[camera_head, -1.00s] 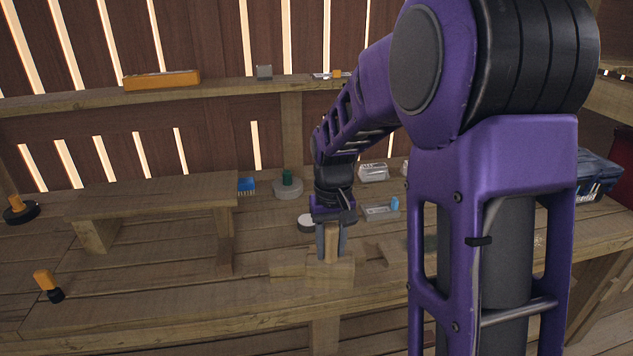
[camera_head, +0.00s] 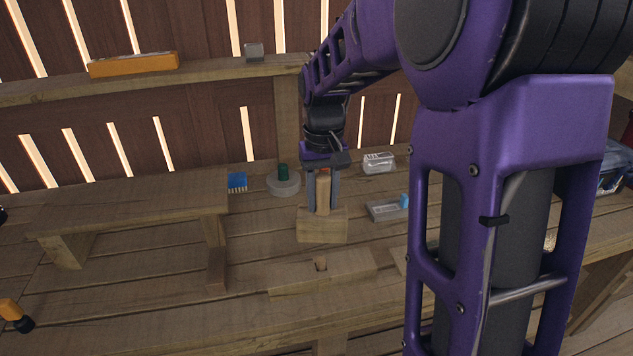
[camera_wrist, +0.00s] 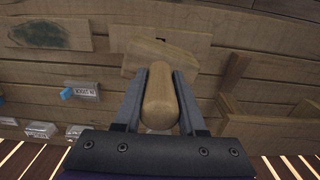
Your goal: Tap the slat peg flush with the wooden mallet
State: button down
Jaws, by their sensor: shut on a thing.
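My gripper (camera_head: 322,210) is shut on the upright handle of the wooden mallet (camera_head: 323,226). The mallet's block-shaped head hangs below the fingers and appears, in the head view, just above and behind the slat (camera_head: 350,264). The slat lies on the bench, and the small peg (camera_head: 320,264) shows near its middle. I cannot tell how far the peg stands out. In the wrist view, the rounded handle end of the mallet (camera_wrist: 160,100) sits between both fingers, with the pale slat (camera_wrist: 198,48) beyond. The handle hides part of what lies below.
A round grey base with a green knob (camera_head: 283,183) and a blue brush (camera_head: 237,182) are behind left. A raised wooden stand (camera_head: 130,205) takes up the left.

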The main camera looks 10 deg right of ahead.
aim_at(322, 216)
jog(key=shift+w, duration=0.2)
jog(key=shift+s+r, duration=0.1)
jog(key=shift+f+b, duration=1.5)
jog(key=shift+f, duration=1.05)
notch_tip(322, 216, down, 5)
jog(key=b, duration=0.3)
jog(key=shift+f, duration=0.2)
notch_tip(322, 216, up, 4)
jog(key=p, duration=0.3)
jog(key=shift+r, duration=0.15)
